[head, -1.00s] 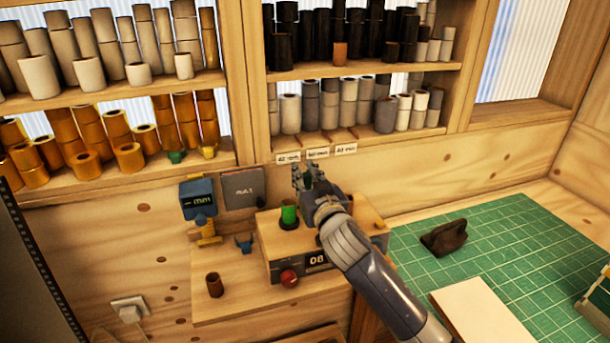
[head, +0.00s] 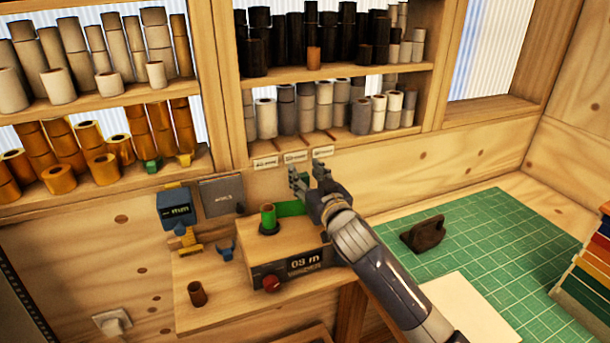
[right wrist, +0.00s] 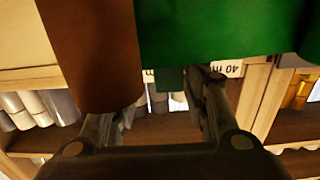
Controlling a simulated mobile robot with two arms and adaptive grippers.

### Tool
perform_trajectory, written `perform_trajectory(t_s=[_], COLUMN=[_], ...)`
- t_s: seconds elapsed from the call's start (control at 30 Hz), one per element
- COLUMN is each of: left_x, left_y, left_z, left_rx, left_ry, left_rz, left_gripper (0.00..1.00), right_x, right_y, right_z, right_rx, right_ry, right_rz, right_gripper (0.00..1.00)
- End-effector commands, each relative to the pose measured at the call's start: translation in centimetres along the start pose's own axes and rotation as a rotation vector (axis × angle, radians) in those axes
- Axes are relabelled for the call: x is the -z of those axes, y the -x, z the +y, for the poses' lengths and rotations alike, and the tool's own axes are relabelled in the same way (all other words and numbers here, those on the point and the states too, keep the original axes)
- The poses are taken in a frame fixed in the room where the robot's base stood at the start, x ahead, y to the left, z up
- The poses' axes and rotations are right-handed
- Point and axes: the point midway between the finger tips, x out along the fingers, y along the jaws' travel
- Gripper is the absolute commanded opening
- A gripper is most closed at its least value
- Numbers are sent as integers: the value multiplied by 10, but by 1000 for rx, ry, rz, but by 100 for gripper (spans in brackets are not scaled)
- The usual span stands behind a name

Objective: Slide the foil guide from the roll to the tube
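The green foil roll (head: 268,220) stands upright on the wooden box. A green foil strip (head: 291,208) runs from it to the right, behind my right gripper. The strip also fills the upper right of the right wrist view (right wrist: 225,32). A brown tube (right wrist: 93,50) is close on the left there; my arm seems to hide it in the head view. A small green piece (right wrist: 170,80), perhaps the foil guide, hangs below the strip between the fingers. My right gripper (head: 309,176) has its fingers spread, with a gap between them (right wrist: 160,118). My left gripper is out of view.
The box front has a display (head: 298,265) reading 03 m and a red knob (head: 271,284). A separate brown tube (head: 197,293) stands on the lower ledge. Shelves of rolls are behind. A dark tool (head: 423,235) lies on the green mat (head: 490,226).

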Motion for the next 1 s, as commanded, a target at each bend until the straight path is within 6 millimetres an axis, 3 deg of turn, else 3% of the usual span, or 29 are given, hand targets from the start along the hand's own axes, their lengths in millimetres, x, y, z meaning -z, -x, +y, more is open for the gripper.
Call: perform_trajectory(t_s=[0.33,0.8,1.0], left_x=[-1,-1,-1], left_y=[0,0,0], left_z=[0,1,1], left_rx=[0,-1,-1], left_ry=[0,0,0], left_rz=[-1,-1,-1], left_gripper=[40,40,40], right_x=[-1,-1,-1], right_y=[14,92,114], right_z=[-1,1,2], right_rx=[2,1,-1], right_ry=[-2,-2,-1], right_rz=[-1,-1,-1], right_gripper=[41,41,41])
